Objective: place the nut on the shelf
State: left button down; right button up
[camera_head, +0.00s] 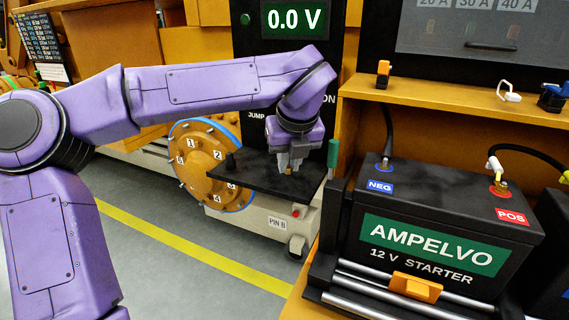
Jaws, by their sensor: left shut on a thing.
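My left gripper (290,160) reaches in from the left and points down over the black shelf (255,177) in the middle of the view. Its grey fingers are shut on a small brass-coloured piece, the nut (289,171), which shows only in part at the fingertips. The nut is at or just above the shelf's surface; I cannot tell whether it touches. My right gripper is not in view.
A green-handled tool (333,153) stands right of the shelf. A black battery (430,215) and a wooden ledge (440,97) fill the right.

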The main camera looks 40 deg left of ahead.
pick_arm(q)
jog(key=w+a, duration=0.1)
jog(key=w, duration=0.2)
jog(key=p, duration=0.6)
send_over(301, 184)
jog(key=d, duration=0.1)
jog(key=shift+n, duration=0.3)
jog(key=f, duration=0.9)
jog(key=shift+s+d, duration=0.1)
jog(key=shift+s, duration=0.2)
jog(key=f, duration=0.3)
jog(key=shift+s, duration=0.35)
jog(key=shift+w+f, duration=0.2)
jog(key=shift+w, duration=0.05)
jog(key=c, duration=1.1)
grip_release()
jog(key=shift+s+r, duration=0.1)
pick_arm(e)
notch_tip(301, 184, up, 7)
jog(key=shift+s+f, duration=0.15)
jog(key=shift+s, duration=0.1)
pick_arm(q)
jog(key=shift+r, duration=0.1)
